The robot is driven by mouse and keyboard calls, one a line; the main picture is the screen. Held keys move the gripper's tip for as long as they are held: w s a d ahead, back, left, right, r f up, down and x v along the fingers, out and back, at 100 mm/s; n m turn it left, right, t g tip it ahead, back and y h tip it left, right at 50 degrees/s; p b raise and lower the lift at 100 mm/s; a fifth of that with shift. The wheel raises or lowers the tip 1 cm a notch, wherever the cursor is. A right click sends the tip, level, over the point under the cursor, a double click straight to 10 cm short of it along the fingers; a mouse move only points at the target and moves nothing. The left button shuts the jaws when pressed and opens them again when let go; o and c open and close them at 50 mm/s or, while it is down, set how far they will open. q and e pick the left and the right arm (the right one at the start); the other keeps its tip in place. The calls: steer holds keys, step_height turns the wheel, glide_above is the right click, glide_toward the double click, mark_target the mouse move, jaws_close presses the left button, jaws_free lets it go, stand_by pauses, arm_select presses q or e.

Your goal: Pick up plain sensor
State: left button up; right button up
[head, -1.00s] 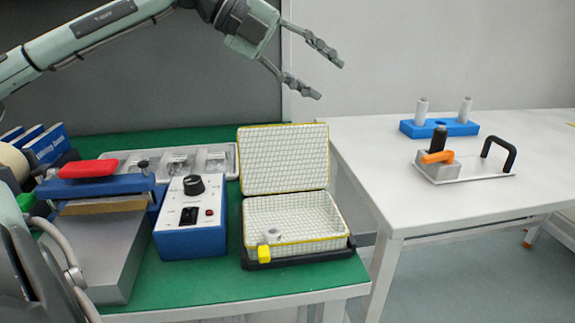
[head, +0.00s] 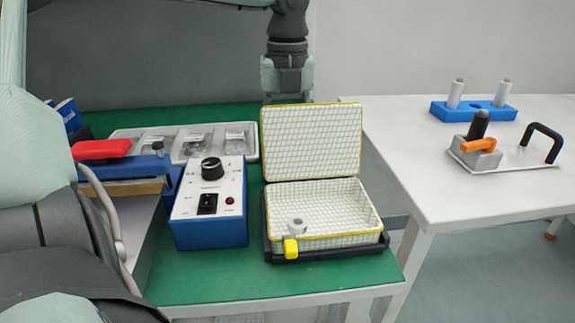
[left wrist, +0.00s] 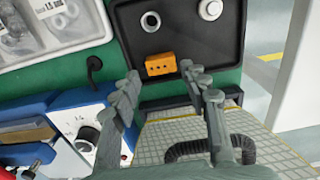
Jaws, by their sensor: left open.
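My left gripper (left wrist: 161,74) is open and empty in the left wrist view. Its fingers point towards a black tray (left wrist: 185,45) and stand either side of an orange block with holes (left wrist: 160,65), with no visible grip on it. On that tray are a silver ring-like part (left wrist: 150,21) and a white round part (left wrist: 210,9). I cannot tell which is the plain sensor. In the head view my left gripper (head: 287,80) points down behind the raised mesh lid (head: 311,142), which hides its fingertips and the black tray. My right gripper is not in view.
An open mesh case (head: 330,205) holds a small grey-white cylinder (head: 297,226). A blue control box (head: 211,205) and a compartment tray (head: 125,132) stand left. The white table (head: 420,165) holds a blue block (head: 470,111) with two white cylinders and a handled plate (head: 520,160).

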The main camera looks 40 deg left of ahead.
arm_select(q)
step_height(320, 180, down, 4)
steer(key=shift+w+r, duration=0.1)
steer(key=shift+r, duration=0.15)
steer(key=c, duration=0.8)
steer(key=shift+c, duration=0.2)
steer(key=shift+r, duration=0.15)
